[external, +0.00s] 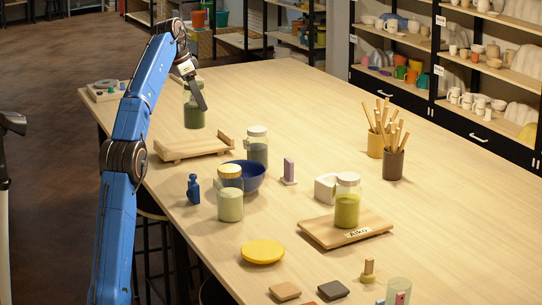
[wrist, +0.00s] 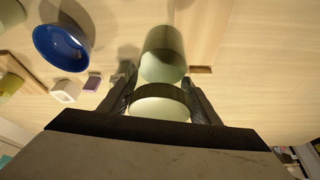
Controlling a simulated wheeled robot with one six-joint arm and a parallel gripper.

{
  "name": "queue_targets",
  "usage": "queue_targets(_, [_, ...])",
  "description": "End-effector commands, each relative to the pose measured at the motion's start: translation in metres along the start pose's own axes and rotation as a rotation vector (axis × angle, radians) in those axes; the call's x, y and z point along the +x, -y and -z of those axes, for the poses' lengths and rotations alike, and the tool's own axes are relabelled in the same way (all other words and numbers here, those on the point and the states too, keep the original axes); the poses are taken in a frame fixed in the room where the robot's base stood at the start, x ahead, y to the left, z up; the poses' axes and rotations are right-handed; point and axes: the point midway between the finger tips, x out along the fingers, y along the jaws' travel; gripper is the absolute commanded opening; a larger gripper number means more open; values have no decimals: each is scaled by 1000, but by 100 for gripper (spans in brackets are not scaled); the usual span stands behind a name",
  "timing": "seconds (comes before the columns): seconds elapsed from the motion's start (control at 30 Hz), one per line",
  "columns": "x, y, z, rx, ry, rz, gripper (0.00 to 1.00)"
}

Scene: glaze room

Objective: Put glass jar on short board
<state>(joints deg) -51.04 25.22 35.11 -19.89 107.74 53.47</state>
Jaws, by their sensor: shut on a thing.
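My gripper (external: 195,86) is shut on a glass jar (external: 194,112) with dark green contents, held upright near the far left of the table. In the wrist view the jar (wrist: 162,55) sits between the two fingers (wrist: 158,88), with its pale lid towards me. A wooden board with raised ends (external: 190,149) lies just in front of the jar in the external view; a board's edge (wrist: 205,35) shows beside the jar in the wrist view. Another board (external: 318,232), labelled Aiko, carries a jar of green (external: 347,208). I cannot tell the jar's height above the table.
A blue bowl (external: 249,176), two lidded jars (external: 257,151) (external: 230,206), a small blue bottle (external: 193,189) and a purple block (external: 289,170) stand nearby. A yellow disc (external: 262,252) lies in front. Tool pots (external: 393,165) stand right. The far table is mostly clear.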

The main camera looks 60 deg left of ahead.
Motion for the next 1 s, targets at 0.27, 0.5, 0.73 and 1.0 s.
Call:
queue_targets(0.27, [-18, 44, -38, -150, -12, 60, 0])
queue_targets(0.5, [-12, 49, -47, -173, -14, 67, 0])
queue_targets(0.73, [13, 49, -57, -173, -13, 66, 0])
queue_targets(1.0, [37, 49, -66, -171, -13, 66, 0])
